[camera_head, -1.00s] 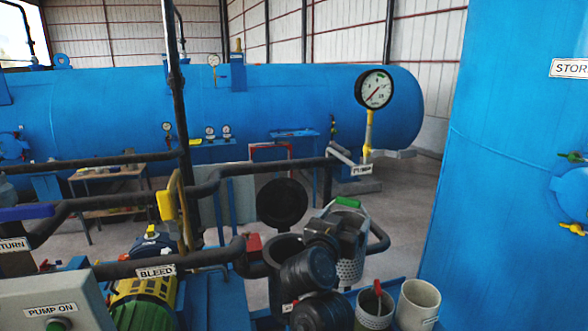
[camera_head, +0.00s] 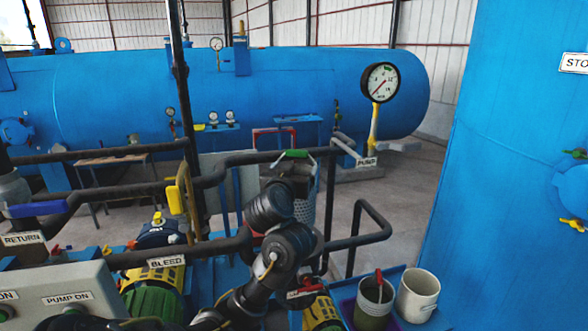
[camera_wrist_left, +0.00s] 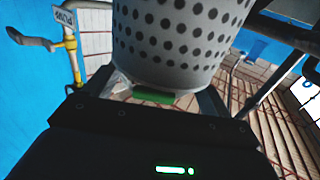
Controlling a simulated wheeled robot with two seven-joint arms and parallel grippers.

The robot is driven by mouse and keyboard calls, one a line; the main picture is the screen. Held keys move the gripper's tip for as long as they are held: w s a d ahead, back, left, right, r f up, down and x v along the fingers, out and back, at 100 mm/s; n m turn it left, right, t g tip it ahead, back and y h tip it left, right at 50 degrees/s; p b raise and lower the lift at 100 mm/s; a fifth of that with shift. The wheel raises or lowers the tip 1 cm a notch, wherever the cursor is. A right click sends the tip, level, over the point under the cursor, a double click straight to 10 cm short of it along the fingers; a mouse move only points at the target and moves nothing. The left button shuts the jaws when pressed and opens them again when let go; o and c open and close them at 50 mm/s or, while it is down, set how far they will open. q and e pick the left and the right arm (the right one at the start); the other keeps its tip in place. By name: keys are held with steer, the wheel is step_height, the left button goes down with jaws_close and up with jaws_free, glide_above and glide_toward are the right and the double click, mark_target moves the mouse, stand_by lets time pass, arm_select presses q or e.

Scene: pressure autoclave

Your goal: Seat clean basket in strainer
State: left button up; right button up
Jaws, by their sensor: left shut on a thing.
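The clean basket (camera_head: 303,196) is a light grey perforated cylinder with a green handle (camera_head: 292,154). It hangs in the air behind my left arm, among the pipes, partly hidden by the arm. In the left wrist view its perforated wall (camera_wrist_left: 183,32) fills the top, with a green strip of the handle (camera_wrist_left: 154,97) between the fingers. My left gripper (camera_wrist_left: 155,93) is shut on the handle. In the head view its fingers are mostly hidden behind my wrist. The strainer body and its opening are hidden behind my arm. My right gripper is out of view.
A grey bucket (camera_head: 367,317) with a red-handled tool and a white bucket (camera_head: 418,297) stand at lower right. Black pipes (camera_head: 225,160) cross beside the basket. A yellow lever (camera_head: 174,200) stands left of it. A gauge (camera_head: 380,82) and blue tank (camera_head: 510,170) are right.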

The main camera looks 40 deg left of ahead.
arm_select(q)
steer(key=shift+s+d+f+b, duration=0.1)
steer(key=shift+f+b, duration=1.1)
steer(key=shift+f, duration=0.2)
steer(key=shift+s+f+b, duration=0.1)
steer(key=shift+f+b, duration=1.05)
steer(key=shift+f, duration=0.25)
steer(key=shift+p, duration=0.4)
